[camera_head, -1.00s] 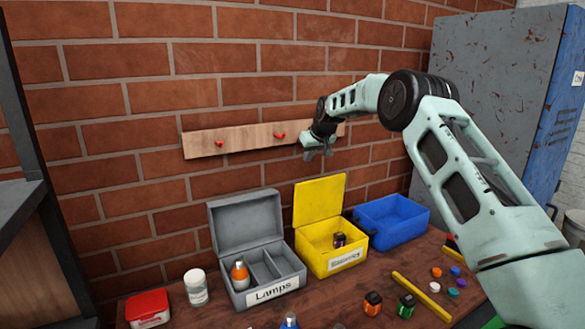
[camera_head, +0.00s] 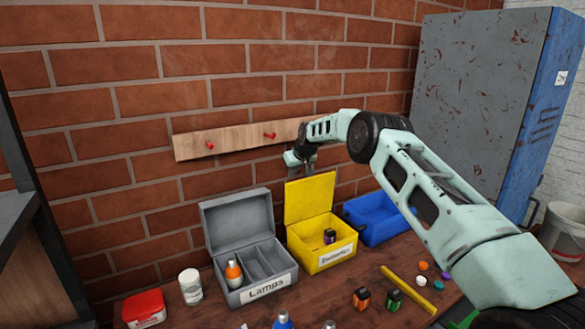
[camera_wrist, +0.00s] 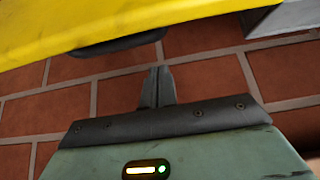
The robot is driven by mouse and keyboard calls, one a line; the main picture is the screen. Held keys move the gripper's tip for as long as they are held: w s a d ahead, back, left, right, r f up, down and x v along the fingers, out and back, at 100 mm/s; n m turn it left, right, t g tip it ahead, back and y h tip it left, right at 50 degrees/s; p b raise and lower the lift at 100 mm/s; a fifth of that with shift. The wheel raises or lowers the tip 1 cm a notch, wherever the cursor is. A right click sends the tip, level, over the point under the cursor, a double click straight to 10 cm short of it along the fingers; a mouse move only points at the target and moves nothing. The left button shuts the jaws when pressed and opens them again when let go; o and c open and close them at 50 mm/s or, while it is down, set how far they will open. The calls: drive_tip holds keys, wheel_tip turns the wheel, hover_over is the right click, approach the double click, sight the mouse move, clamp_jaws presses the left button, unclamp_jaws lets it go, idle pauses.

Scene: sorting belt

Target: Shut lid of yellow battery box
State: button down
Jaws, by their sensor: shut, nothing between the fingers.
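The yellow battery box (camera_head: 303,259) stands on the table with its lid (camera_head: 310,199) raised upright at the back. A dark battery with a purple part (camera_head: 330,236) is inside the box. My gripper (camera_head: 300,162) is above and behind the lid's top edge, near the brick wall. In the wrist view the shut, empty fingers (camera_wrist: 157,86) point toward the wall. The yellow lid (camera_wrist: 130,25) spans the top of that view, with a dark strip below it.
The open grey lamps box (camera_head: 232,300) stands left of the yellow box, and a blue bin (camera_head: 372,232) right of it. A wooden rail (camera_head: 235,139) with red pegs is on the wall behind. Loose batteries, colored caps and a yellow bar (camera_head: 408,290) lie in front.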

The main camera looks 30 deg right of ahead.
sight(307, 195)
drive_tip(key=shift+s+f+p, duration=0.2)
drive_tip(key=shift+s+p, duration=0.15)
drive_tip(key=shift+s, duration=0.4)
drive_tip(key=shift+s+f+p, duration=0.15)
drive_tip(key=shift+s+p, duration=0.15)
drive_tip(key=shift+s, duration=0.4)
drive_tip(key=shift+s+f+b, duration=0.1)
drive_tip(key=shift+f+b, duration=0.05)
drive_tip(key=shift+b, duration=0.35)
